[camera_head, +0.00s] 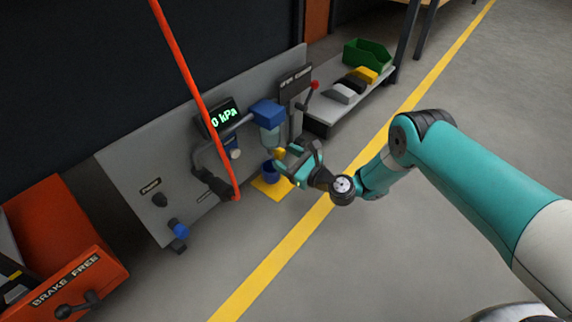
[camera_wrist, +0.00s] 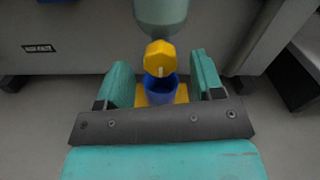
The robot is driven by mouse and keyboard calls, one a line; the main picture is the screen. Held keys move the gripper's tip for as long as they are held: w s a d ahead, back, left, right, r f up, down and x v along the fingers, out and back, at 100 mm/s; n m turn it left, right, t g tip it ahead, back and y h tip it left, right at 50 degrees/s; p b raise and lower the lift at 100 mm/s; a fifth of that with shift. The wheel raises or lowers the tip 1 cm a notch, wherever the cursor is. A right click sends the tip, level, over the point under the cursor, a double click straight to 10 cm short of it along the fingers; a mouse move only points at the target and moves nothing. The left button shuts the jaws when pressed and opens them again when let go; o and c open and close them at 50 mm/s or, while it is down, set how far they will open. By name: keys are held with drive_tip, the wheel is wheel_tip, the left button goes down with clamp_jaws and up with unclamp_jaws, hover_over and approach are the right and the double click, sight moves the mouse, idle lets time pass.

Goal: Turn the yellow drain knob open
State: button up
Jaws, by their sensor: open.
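The yellow drain knob (camera_wrist: 160,58) sits under a grey-green bowl (camera_wrist: 161,14) in the wrist view, with a pale mark on its lower face. My gripper (camera_wrist: 158,78) is open, its two teal fingers left and right of the knob, with visible gaps on both sides. In the head view the knob (camera_head: 279,153) is a small yellow spot, partly hidden beside my gripper (camera_head: 285,163). The bowl hangs below a blue filter head (camera_head: 267,112). A blue cup (camera_wrist: 160,91) stands below the knob on a yellow pad (camera_wrist: 181,95).
A grey panel (camera_head: 130,160) carries a display (camera_head: 223,115) reading 0 kPa and a blue fitting (camera_head: 180,230). An orange hose (camera_head: 178,60) hangs in front. A red-knobbed lever (camera_head: 314,86) stands right of the filter. A shelf (camera_head: 330,115) holds a green bin (camera_head: 367,54).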

drive_tip(key=shift+w+a, duration=0.2)
drive_tip(key=shift+a, duration=0.1)
drive_tip(key=c, duration=0.9)
drive_tip(key=n+p, duration=0.1)
drive_tip(key=n, duration=0.3)
drive_tip(key=shift+p, duration=0.35)
drive_tip(key=shift+n+p, duration=0.5)
drive_tip(key=shift+n, duration=1.3)
